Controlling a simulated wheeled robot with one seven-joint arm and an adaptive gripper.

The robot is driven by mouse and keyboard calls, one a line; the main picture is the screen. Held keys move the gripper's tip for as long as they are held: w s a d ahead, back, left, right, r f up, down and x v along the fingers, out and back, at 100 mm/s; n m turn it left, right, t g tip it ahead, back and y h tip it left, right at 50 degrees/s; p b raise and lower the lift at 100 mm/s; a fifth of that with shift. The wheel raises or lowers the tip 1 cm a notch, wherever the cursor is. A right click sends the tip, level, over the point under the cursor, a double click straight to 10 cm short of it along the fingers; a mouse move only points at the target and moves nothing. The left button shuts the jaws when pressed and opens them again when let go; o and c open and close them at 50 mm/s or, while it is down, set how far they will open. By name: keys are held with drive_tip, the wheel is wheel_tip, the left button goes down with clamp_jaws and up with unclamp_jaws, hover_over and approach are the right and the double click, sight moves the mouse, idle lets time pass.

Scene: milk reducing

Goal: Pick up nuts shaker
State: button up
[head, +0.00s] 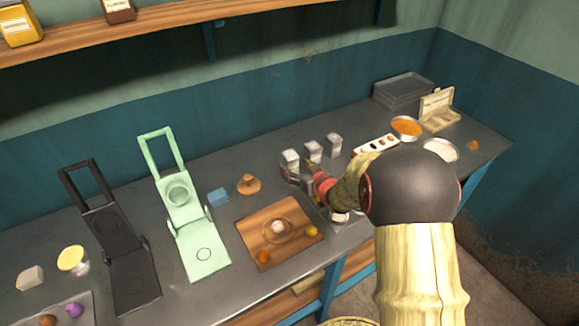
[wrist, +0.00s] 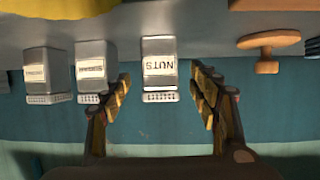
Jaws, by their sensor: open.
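The nuts shaker (wrist: 159,68) is a grey-white box with a NUTS label. It appears upside down in the wrist view, between the two fingers of my gripper (wrist: 160,105). The fingers are spread on either side of it, and I see gaps between them and the shaker. In the head view the nuts shaker (head: 290,159) is the leftmost of three similar shakers, partly hidden low down by my gripper (head: 298,177). The gripper is open and holds nothing.
Two other shakers (wrist: 93,70) (wrist: 45,75) stand beside it, the nearer one close to a finger. A wooden board (head: 250,237) with food is in front.

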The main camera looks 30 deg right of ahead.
sight(294, 165)
drive_tip(key=b+x, duration=0.1)
drive_tip(key=x, duration=0.3)
drive_tip(key=shift+w+f+b, duration=0.1)
drive_tip(key=shift+w+b, duration=0.1)
drive_tip(key=shift+b, duration=0.1)
drive_tip(key=shift+c, duration=0.7)
drive_tip(key=c, duration=1.3)
